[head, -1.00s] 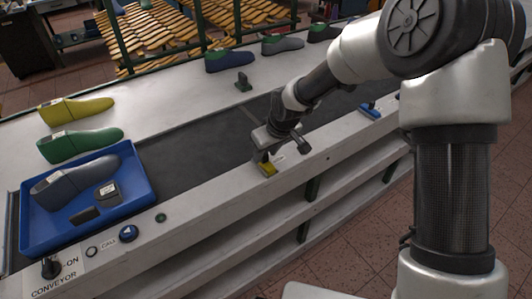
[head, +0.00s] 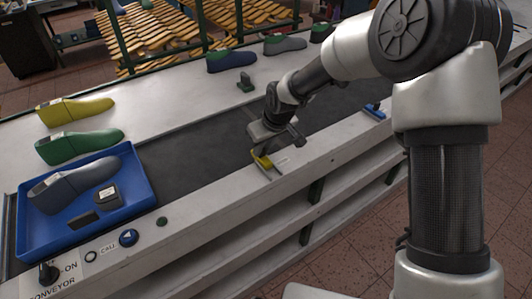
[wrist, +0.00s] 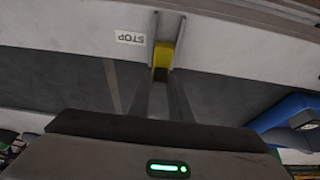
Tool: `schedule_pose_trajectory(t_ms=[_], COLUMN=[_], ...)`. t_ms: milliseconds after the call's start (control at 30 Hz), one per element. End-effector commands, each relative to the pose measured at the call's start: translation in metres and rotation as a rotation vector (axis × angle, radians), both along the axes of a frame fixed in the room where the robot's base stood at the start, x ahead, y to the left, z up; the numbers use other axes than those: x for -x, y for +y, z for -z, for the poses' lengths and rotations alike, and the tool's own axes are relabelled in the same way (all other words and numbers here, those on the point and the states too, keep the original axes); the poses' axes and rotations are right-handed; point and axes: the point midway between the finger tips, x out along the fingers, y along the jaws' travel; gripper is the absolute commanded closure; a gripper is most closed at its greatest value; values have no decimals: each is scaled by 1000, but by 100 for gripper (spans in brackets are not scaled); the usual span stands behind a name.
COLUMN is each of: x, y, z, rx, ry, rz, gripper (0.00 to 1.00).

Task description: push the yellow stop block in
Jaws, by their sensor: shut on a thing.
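The yellow stop block (head: 262,161) sits at the belt-side edge of the near conveyor rail, at the end of a short slot. In the wrist view the yellow block (wrist: 164,54) lies in its slot beside a label reading STOP (wrist: 130,37), and its dark end reaches the belt edge. My gripper (head: 259,152) is over the belt edge at the block. In the wrist view my gripper's fingers (wrist: 160,85) are shut on the block's dark end. The fingers partly hide that end.
The dark belt (head: 205,150) is clear around my gripper. A blue tray (head: 148,202) holding a grey last stands at the left. A blue object (head: 374,111) lies on the near rail at right.

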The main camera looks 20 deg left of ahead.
Motion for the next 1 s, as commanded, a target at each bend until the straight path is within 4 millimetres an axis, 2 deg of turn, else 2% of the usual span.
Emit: schedule_pose_trajectory(t_ms=[433,467,567,867,1000], x=[-7,-7,-6,-5,-3], y=[8,8,8,6,3], z=[-1,-1,0,-1,-12], rx=[-5,-5,-4,-2,-2], ry=[-5,-5,-3,-1,-2], rz=[0,0,0,0,1], gripper=[100,78,62,62,62])
